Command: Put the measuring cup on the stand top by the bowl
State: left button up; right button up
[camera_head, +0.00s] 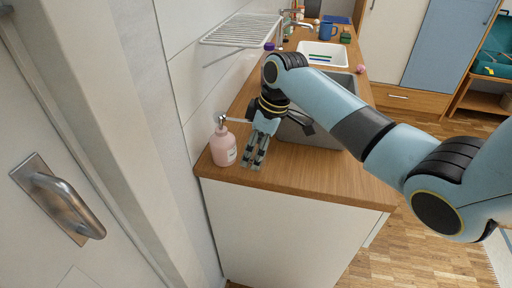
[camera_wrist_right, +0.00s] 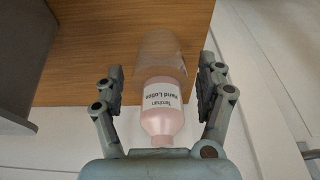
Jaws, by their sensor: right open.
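My right gripper (camera_head: 256,158) is low over the near end of the wooden counter, just right of a pink bottle. In the right wrist view its fingers (camera_wrist_right: 161,92) are spread apart, with nothing clamped between them. A see-through, brownish cup-like shape (camera_wrist_right: 160,50) shows beyond the bottle in that view; it may be the measuring cup, but I cannot be sure. I cannot make out the cup in the head view. I cannot pick out the bowl or the stand top. My left gripper is not in view.
The pink hand lotion bottle (camera_head: 223,147) stands upright near the counter's left edge; it also shows in the wrist view (camera_wrist_right: 161,112). The counter (camera_head: 310,172) has a sink behind my arm. A wire rack (camera_head: 240,30) hangs on the wall. A blue mug (camera_head: 327,31) stands far back.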

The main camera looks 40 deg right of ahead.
jog(key=v, duration=1.2)
jog(key=shift+r, duration=0.15)
